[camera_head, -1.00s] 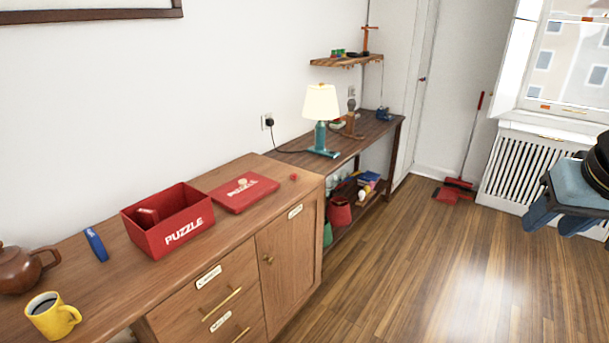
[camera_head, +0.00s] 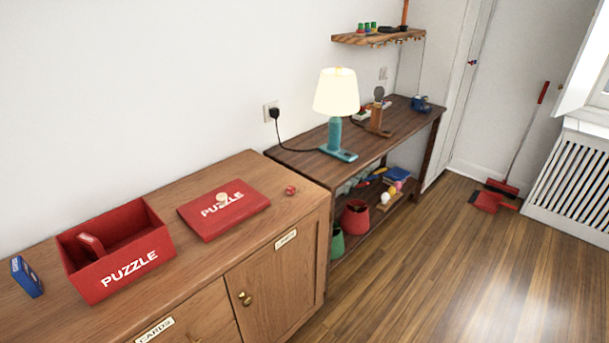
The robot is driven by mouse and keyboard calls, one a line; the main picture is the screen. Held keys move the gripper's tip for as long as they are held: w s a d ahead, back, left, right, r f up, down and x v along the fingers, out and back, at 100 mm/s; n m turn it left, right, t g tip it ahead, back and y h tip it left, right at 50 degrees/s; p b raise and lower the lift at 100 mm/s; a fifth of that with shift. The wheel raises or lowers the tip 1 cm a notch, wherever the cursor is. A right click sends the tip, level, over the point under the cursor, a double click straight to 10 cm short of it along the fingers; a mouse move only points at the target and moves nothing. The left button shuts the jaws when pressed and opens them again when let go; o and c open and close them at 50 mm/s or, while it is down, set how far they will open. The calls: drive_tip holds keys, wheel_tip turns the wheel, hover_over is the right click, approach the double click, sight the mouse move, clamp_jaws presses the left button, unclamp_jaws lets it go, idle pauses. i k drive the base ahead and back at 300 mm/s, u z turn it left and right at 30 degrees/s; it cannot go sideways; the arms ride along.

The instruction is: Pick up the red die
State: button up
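A small red die (camera_head: 291,190) lies on the top of the wooden cabinet (camera_head: 262,168), near its right end. It sits just right of the flat red puzzle lid (camera_head: 224,209), apart from it. The die is small in view, so its faces are hard to make out. My gripper is not in view.
An open red puzzle box (camera_head: 116,247) and a blue card box (camera_head: 27,276) stand left on the cabinet. A darker table with a lamp (camera_head: 336,106) adjoins at the right. A wall shelf (camera_head: 378,37) hangs above it. The floor (camera_head: 440,270) in front is clear.

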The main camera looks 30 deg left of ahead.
sight(291, 190)
drive_tip(key=u, duration=0.5)
drive_tip(key=i, duration=1)
drive_tip(key=u, duration=0.8)
drive_tip(key=k, duration=0.9)
drive_tip(key=u, duration=0.15)
drive_tip(key=i, duration=0.9)
drive_tip(key=z, duration=0.05)
